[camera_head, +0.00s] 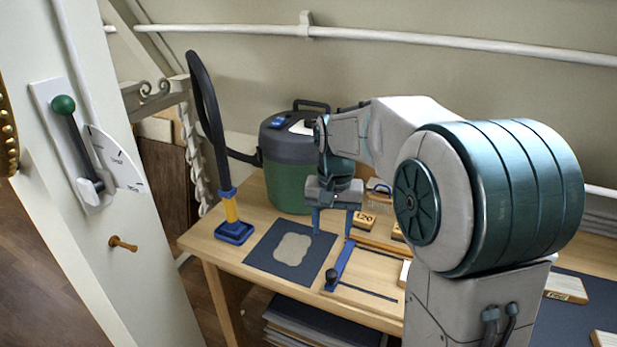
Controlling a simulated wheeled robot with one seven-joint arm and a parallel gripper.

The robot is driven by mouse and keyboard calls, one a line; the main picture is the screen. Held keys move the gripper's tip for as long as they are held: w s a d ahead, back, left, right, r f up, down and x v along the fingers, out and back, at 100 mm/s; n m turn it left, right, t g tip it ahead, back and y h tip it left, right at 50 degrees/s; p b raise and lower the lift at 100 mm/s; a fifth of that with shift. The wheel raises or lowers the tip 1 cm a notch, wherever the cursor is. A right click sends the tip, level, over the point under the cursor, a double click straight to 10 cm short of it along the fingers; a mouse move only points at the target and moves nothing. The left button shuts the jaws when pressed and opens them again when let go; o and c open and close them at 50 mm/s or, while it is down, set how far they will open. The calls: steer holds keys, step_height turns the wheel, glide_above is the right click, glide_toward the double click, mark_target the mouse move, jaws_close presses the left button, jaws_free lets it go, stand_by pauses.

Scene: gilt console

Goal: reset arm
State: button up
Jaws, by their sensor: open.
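My gripper (332,222) hangs at the end of my arm, above the wooden table and pointing down. Its two fingers are apart with nothing visible between them. It is over the area between a dark sheet with a pale scalloped shape (293,248) and a blue bar (341,265) with a dark knob. I cannot tell its exact height above the table. My arm reaches in from the right and hides part of the table behind it.
A green canister (287,178) stands behind my gripper. A dark hose (205,110) rises from a blue-and-yellow stand (234,225) on the left. A wooden block marked 120 (364,221) is near the gripper. A green-knobbed lever (64,106) is on the left post.

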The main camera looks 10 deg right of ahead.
steer(key=s+d+f+n+t, duration=0.1)
steer(key=s+d+n+t, duration=0.1)
steer(key=s, duration=1.8)
steer(key=shift+s+d+f+n+t, duration=0.2)
steer(key=shift+f+n+t, duration=0.15)
steer(key=shift+n+t, duration=0.25)
steer(key=shift+a, duration=0.1)
stand_by(0.4)
